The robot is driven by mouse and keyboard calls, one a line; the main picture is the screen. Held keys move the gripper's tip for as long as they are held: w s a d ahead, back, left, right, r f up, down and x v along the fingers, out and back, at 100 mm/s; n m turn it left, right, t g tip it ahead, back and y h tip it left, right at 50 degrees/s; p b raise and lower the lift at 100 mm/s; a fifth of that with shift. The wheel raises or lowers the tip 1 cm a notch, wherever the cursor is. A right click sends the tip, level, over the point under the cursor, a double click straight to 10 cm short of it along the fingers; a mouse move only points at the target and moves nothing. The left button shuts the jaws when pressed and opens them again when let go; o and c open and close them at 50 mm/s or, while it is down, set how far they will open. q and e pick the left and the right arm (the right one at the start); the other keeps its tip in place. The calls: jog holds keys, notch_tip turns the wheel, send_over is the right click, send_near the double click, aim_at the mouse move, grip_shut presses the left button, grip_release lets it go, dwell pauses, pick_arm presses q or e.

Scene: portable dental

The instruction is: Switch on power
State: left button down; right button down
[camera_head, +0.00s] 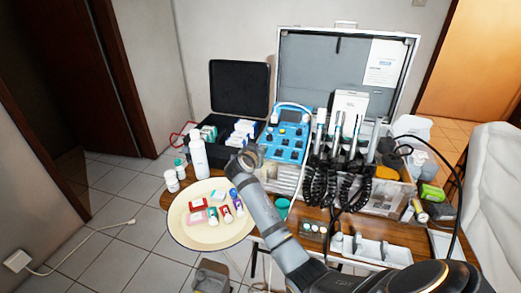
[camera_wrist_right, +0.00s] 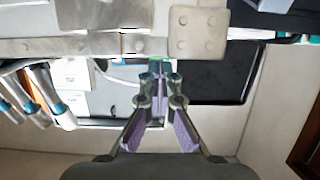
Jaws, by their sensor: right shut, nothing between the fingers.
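The portable dental unit is an open silver case (camera_head: 408,62) on a wooden table. A blue control panel (camera_head: 291,143) with dark knobs and a small screen stands in its left part. I cannot make out which part is the power switch. My right arm rises from the lower right, and its gripper end (camera_head: 246,160) is in front of the panel's lower left, with the fingers hard to make out. In the right wrist view my right gripper (camera_wrist_right: 160,70) has its fingertips together, with nothing between them. A small green part shows just beyond the tips. My left gripper is not in view.
Handpieces (camera_head: 337,130) with coiled black hoses hang right of the panel. A black case (camera_head: 239,84) stands open behind the gripper. A white bottle (camera_head: 198,155) and a round cream tray (camera_head: 186,233) with small boxes are on the left. A white cable (camera_head: 75,245) lies on the floor.

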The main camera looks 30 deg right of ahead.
jog(key=shift+f+b, duration=0.55)
jog(key=shift+f, duration=0.15)
jog(key=shift+s+r+p, duration=0.1)
jog(key=shift+r+p, duration=0.3)
jog(key=shift+r, duration=0.1)
jog(key=shift+r+p, duration=0.55)
jog(key=shift+r, duration=0.15)
